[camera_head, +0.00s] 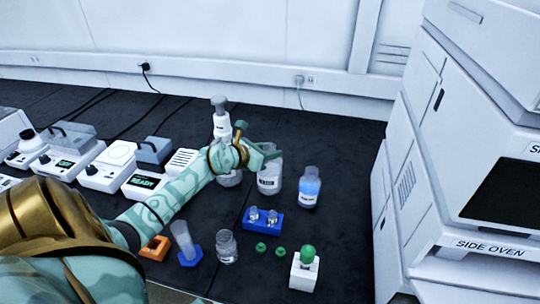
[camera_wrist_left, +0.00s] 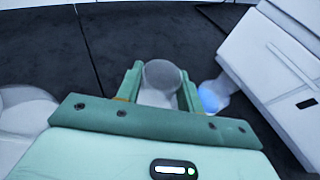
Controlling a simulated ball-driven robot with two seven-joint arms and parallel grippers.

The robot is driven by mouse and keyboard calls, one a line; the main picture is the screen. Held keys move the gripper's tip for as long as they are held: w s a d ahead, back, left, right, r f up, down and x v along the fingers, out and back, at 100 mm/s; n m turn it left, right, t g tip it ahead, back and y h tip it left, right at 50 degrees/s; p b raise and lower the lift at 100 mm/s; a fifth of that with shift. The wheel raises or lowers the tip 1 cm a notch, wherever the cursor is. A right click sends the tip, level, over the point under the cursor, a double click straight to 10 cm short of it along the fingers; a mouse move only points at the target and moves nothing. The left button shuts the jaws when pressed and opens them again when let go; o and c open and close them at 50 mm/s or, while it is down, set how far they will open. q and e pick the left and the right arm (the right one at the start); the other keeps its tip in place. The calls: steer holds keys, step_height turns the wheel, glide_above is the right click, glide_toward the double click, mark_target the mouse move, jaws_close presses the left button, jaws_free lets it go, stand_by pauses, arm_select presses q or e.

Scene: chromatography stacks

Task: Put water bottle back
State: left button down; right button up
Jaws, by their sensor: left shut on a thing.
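The water bottle (camera_head: 268,181), clear with a pale label, stands upright or is held just at the dark bench, right of centre in the head view. My left gripper (camera_head: 266,152) is shut around its upper part. In the left wrist view the bottle's round greyish top (camera_wrist_left: 161,74) sits between the two green fingers. The fingers hide part of its neck, and I cannot tell whether its base touches the bench. My right gripper is not in view.
A blue-liquid bottle (camera_head: 309,188) stands close on the right, and a grey-capped bottle (camera_head: 221,122) on the left. In front are a blue vial holder (camera_head: 263,222), a glass jar (camera_head: 227,247) and a white block (camera_head: 304,273). The side oven (camera_head: 488,247) bounds the right.

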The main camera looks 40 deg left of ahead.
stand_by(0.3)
arm_select(q)
steer(key=c, duration=1.3)
jaws_free()
steer(key=shift+f, duration=0.3)
steer(key=o, duration=0.4)
steer(key=shift+r, duration=0.1)
steer(key=shift+s+r, duration=0.1)
steer(key=shift+r, duration=0.1)
steer(key=d+p+v, duration=0.1)
steer(key=p+v, duration=0.3)
steer(key=v, duration=0.8)
steer(key=shift+a, duration=0.45)
steer(key=shift+f, duration=0.1)
